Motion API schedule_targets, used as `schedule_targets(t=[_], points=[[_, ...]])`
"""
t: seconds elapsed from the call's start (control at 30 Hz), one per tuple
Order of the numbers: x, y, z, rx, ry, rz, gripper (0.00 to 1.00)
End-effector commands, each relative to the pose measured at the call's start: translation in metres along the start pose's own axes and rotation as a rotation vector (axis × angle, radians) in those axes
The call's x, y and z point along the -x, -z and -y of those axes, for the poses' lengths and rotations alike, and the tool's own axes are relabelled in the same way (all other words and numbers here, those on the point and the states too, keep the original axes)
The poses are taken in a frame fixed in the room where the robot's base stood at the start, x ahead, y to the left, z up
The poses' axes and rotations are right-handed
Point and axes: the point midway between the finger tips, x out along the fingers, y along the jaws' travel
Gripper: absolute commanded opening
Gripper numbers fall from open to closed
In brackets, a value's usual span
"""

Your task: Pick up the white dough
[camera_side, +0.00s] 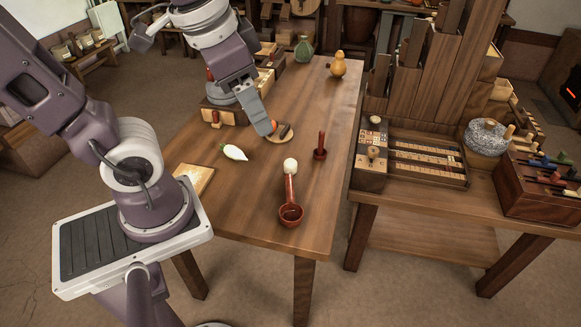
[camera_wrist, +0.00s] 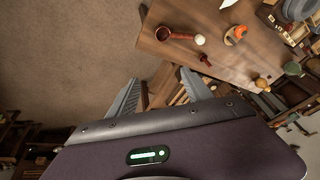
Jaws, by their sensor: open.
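A small round white ball, which looks like the white dough (camera_side: 290,165), rests on the wooden table (camera_side: 262,210) at the handle end of a red-brown ladle (camera_side: 290,212). It also shows in the wrist view (camera_wrist: 200,39), beside the ladle's handle (camera_wrist: 182,36); I cannot tell whether they touch. My gripper (camera_side: 264,127) is above the table, behind and to the left of the dough in the side view, near a small round board. In the wrist view my gripper (camera_wrist: 163,86) is open, its fingers wide apart with nothing between them.
A white, green-tipped object (camera_side: 234,152) lies left of the dough. A red peg on a base (camera_side: 320,148) stands to its right. The round board (camera_side: 285,138) carries orange and dark pieces. A yellow gourd (camera_side: 338,66) stands farther back. The right front tabletop is mostly clear.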

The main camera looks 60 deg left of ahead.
Motion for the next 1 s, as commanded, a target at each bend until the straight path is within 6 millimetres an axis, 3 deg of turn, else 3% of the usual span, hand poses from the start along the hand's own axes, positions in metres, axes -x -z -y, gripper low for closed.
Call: schedule_targets(t=[0.1,0.17,0.3,0.47,0.5,0.63,0.7,0.8,1.0], points=[[-0.042,0.041,0.026,-0.183,0.076,0.199,0.59],[-0.07,0.058,0.039,-0.284,0.118,0.296,0.59],[-0.15,0.087,0.066,-0.537,0.22,0.528,0.59],[-0.256,0.094,0.092,-0.862,0.341,0.795,0.59],[-0.282,0.091,0.098,-0.947,0.371,0.861,0.59],[-0.355,0.076,0.114,-1.2,0.457,1.04,0.59],[-0.382,0.068,0.119,-1.301,0.489,1.104,0.59],[-0.402,0.06,0.124,-1.383,0.516,1.155,0.59],[-0.414,0.051,0.14,-1.411,0.522,1.173,0.59]])
